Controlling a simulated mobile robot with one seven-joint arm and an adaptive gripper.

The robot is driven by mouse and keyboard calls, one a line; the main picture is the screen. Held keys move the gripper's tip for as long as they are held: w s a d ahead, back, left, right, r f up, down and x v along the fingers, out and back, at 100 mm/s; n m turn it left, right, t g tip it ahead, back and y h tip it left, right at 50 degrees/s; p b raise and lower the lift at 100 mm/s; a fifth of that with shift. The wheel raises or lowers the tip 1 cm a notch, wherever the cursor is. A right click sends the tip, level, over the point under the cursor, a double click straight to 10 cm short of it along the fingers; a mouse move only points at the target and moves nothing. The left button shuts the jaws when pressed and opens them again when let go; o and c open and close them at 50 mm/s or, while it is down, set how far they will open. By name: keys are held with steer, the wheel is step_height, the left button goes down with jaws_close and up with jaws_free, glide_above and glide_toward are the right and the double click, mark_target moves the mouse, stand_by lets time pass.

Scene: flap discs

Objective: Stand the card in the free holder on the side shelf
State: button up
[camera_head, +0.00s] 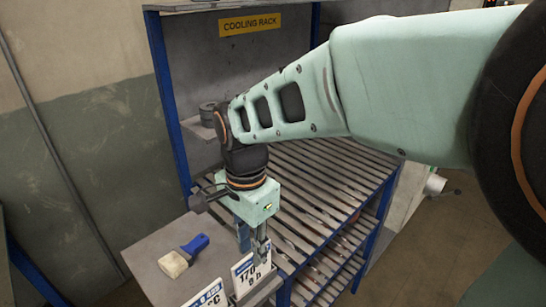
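A white card (244,274) with a blue top band and the print "170" and "8 h" stands upright at the front of the side shelf (150,245). Its lower edge is at a grey holder (262,291); I cannot tell whether it is fully seated. My gripper (255,250) points down at the card's top edge, with a fingertip overlapping its upper right corner. Whether the fingers pinch the card is not clear. A second white card (208,296) with blue print stands to the left, cut off by the bottom edge of the picture.
A brush (184,256) with a blue handle lies on the side shelf, left of the cards. The blue-framed cooling rack (320,185) with slatted levels stands to the right and behind.

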step_height(320, 180, up, 8)
steer(key=p, duration=0.5)
steer(key=shift+f, duration=0.2)
steer(key=shift+w, duration=0.1)
